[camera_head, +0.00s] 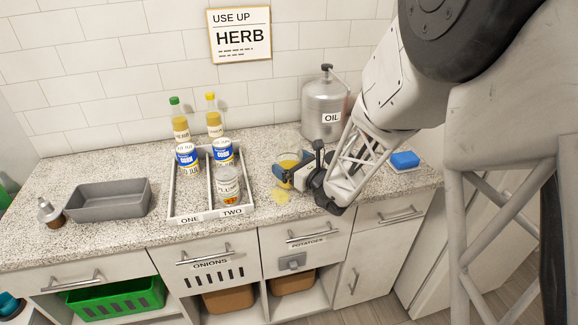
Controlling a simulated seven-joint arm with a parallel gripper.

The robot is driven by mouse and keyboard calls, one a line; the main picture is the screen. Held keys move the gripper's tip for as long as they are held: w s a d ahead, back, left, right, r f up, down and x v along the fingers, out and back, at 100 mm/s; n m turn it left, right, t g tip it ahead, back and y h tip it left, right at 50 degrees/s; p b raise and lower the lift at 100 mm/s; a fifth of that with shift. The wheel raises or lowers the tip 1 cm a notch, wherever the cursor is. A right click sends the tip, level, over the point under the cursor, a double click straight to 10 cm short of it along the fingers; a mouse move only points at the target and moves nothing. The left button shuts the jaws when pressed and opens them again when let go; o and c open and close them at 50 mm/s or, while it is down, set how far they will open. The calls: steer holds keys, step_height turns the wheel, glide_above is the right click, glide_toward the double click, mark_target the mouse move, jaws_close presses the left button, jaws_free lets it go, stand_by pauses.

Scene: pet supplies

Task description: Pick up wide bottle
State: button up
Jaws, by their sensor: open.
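A wide clear vessel with yellow contents (289,162) stands on the counter right of the tray, and it fits the wide bottle best. My gripper (290,171) is at this vessel, with its fingers low over the counter and overlapping the vessel in the picture. The fingers are open and hide part of it. I cannot tell whether the vessel is fully between them or touched. A yellow patch (281,196) shows on the counter just in front.
A two-lane tray (201,219), marked ONE and TWO, holds several bottles and jars. A grey metal OIL canister (323,103) stands behind my gripper. A blue sponge (404,160) lies right. A grey bin (108,202) and small dispenser (50,212) stand left.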

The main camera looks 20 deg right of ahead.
mark_target(298, 158)
steer(key=c, duration=0.8)
steer(key=shift+r, duration=0.2)
steer(key=shift+r, duration=1.45)
steer(key=shift+s+r, duration=0.25)
steer(key=s, duration=0.5)
steer(key=s+r, duration=0.1)
steer(key=s, duration=0.9)
steer(key=shift+s+a+r, duration=0.15)
steer(key=shift+s+a, duration=0.05)
steer(key=shift+s, duration=0.05)
steer(key=shift+w, duration=0.1)
